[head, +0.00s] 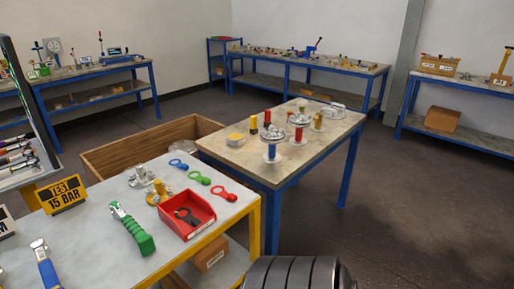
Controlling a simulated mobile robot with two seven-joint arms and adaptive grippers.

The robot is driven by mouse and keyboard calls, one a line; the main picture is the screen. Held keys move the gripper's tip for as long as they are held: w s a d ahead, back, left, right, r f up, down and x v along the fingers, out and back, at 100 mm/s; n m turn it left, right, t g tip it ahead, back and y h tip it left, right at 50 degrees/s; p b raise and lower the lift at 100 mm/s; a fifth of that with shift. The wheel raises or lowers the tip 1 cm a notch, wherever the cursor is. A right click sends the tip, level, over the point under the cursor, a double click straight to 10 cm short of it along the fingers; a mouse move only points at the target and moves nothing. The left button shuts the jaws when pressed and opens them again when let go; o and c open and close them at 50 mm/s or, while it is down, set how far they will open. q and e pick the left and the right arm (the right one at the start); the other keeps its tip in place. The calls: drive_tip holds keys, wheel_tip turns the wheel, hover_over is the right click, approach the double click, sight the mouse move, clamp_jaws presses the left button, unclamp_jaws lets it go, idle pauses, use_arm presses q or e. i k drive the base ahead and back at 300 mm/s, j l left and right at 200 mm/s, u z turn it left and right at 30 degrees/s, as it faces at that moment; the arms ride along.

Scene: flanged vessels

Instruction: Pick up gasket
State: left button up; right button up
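Several flat ring-shaped pieces with tabs are on the near grey-topped table (95,205): a blue one (179,164), a green one (199,178) and a red one (224,193) lie in a row near its far right edge. A dark ring-shaped piece (187,216) lies inside an open red bin (203,226) at the table's right corner. I cannot tell which of these is the gasket.
Behind is a blue-legged table (335,125) with flanged vessels (299,120). A wooden crate (125,155) stands between. Floor at right is clear.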

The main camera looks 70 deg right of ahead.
sight(206, 181)
drive_tip(key=l+z, duration=0.1)
drive_tip(key=z, duration=1.8)
